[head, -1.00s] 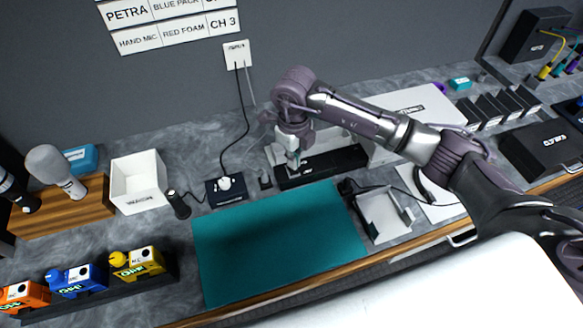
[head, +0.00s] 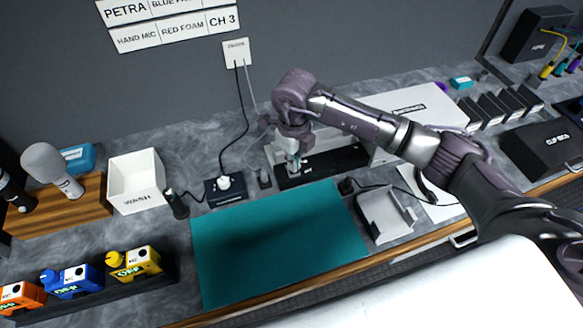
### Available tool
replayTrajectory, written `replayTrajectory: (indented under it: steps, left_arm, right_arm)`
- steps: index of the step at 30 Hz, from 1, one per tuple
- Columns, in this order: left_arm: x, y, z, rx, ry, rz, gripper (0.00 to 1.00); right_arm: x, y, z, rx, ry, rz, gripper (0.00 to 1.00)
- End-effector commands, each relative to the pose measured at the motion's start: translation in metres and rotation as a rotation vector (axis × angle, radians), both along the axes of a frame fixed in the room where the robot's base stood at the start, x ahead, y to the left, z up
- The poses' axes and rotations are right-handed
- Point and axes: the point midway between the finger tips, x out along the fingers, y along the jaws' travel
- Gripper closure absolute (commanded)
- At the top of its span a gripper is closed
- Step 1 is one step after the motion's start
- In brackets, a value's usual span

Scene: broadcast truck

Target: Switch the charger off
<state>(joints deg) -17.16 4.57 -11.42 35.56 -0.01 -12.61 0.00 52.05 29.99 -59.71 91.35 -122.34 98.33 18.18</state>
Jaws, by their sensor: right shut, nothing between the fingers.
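A long black unit with a pale back part (head: 345,160), seemingly the charger, lies behind the teal mat. My right gripper (head: 293,167) is shut and empty, pointing down at the left part of this unit. It hides that part, and I cannot tell whether its tips touch it. No switch can be made out there. A small black box with a white knob-like top (head: 224,183) sits to the left, with a cable running up towards a labelled white wall plate (head: 236,52). My left gripper is not in view.
The teal mat (head: 275,240) is bare. A white bin (head: 136,182), a wooden microphone stand (head: 85,205) and coloured packs (head: 135,262) stand left. A white tray (head: 387,215) lies right of the mat, and a large white box (head: 410,110) stands behind my right arm.

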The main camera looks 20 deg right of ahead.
Motion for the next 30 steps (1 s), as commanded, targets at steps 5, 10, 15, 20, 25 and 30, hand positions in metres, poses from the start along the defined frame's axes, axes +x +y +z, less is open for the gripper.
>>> replayTrajectory:
  steps: [5, 10, 15, 20, 25, 30]
  left_arm:
    - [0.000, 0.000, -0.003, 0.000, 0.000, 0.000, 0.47]
    - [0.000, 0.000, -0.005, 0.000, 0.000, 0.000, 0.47]
    - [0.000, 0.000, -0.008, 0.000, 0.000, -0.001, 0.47]
    - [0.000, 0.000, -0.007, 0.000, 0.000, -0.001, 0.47]
    - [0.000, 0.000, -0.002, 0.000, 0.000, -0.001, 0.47]
    - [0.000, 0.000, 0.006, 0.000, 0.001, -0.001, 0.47]
  right_arm:
    - [0.000, 0.000, -0.004, 0.000, 0.000, 0.000, 1.00]
    - [0.000, 0.000, -0.006, 0.000, 0.000, 0.000, 1.00]
    - [0.000, 0.000, -0.009, 0.000, 0.000, 0.000, 1.00]
    - [0.000, 0.000, -0.008, 0.000, 0.000, 0.000, 1.00]
    - [0.000, 0.000, 0.000, 0.001, -0.001, 0.000, 1.00]
    - [0.000, 0.000, 0.014, 0.000, 0.000, 0.000, 1.00]
